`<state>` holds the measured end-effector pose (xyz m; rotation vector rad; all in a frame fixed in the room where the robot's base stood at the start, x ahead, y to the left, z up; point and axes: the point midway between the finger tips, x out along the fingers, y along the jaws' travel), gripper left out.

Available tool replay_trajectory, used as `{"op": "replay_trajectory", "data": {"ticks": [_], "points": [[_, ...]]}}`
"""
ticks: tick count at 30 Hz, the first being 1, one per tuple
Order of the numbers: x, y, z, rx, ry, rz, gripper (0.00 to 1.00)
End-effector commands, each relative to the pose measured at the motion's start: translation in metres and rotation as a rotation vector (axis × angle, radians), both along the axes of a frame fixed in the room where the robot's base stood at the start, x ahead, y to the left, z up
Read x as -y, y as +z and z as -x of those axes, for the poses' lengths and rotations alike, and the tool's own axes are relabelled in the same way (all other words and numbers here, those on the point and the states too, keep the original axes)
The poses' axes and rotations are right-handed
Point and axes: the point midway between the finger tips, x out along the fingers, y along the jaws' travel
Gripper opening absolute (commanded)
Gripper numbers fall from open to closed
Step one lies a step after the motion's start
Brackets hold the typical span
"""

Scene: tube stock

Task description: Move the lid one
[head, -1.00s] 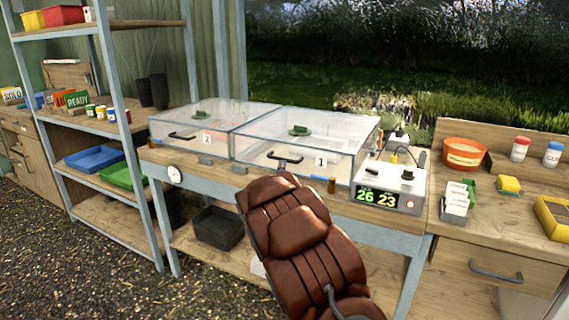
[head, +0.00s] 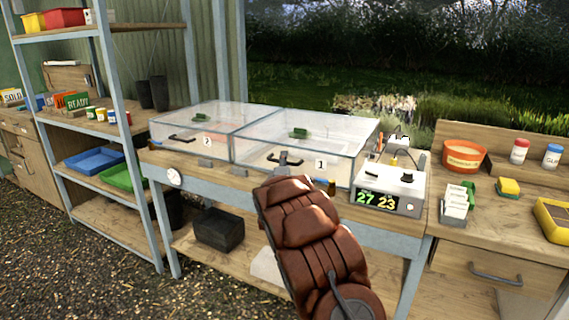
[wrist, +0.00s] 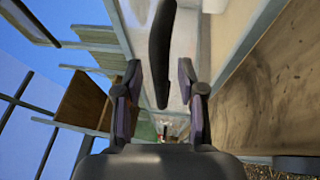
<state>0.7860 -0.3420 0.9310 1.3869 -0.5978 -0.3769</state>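Lid one (head: 345,128) is a clear cover on the right-hand box of the bench, with a green vent (head: 298,133) on top and a label "1" on the front. It looks closed. A dark bar handle (head: 272,159) is on its front. My gripper (head: 284,160) is at this handle, partly hidden behind my brown arm. In the wrist view my gripper (wrist: 160,70) is open, with the dark handle (wrist: 162,45) between its fingers. Gaps show on both sides of the handle, so the fingers are not closed on it.
A second clear lid (head: 185,122), labelled "2", adjoins on the left. A control box (head: 392,190) reading 27 and 23 stands close on the right. The shelf rack (head: 112,75) is at the left. Open air lies above the lids.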

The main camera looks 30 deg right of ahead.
Motion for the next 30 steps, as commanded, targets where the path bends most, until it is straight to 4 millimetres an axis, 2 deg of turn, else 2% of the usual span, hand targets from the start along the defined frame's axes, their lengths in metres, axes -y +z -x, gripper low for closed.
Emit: {"op": "replay_trajectory", "data": {"ticks": [5,16,30], "points": [[0.0000,-0.0005,0.0002,-0.001,0.000,-0.001,0.38],[0.0000,-0.0007,0.0002,-0.001,0.000,-0.001,0.00],[0.0000,-0.0008,0.0002,-0.002,0.000,-0.001,0.00]]}}
